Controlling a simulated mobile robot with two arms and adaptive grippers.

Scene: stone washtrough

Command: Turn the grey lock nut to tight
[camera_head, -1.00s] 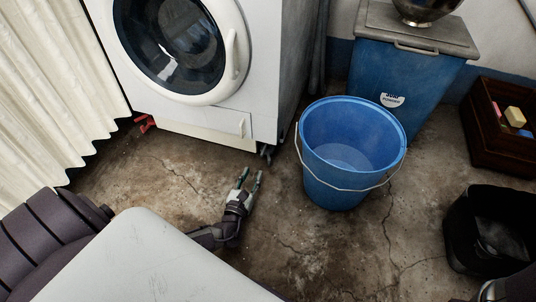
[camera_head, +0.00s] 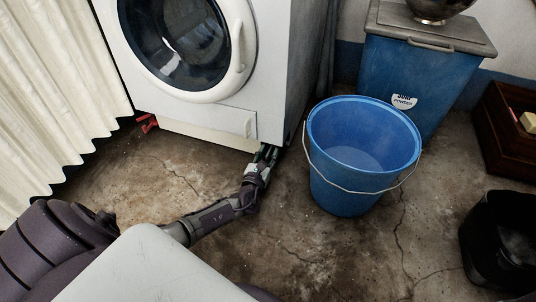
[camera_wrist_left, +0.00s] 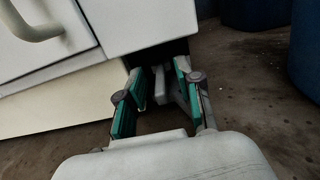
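My left gripper (camera_head: 266,154) is low at the front right corner of the white washing machine (camera_head: 272,80), close to the floor. In the left wrist view the gripper (camera_wrist_left: 158,95) is open, with its green-padded fingers apart under the machine's bottom edge. A small grey part (camera_wrist_left: 160,84), apparently the lock nut at the machine's foot, shows in the dark gap between the fingers. I cannot tell whether the fingers touch it. In the head view the gripper hides this spot. My right gripper is not in view.
A blue bucket (camera_head: 345,196) with a wire handle stands on the floor just right of the gripper. A blue bin (camera_head: 440,92) stands behind it. A black bucket (camera_head: 485,245) is at the lower right. The floor in front of the machine is clear.

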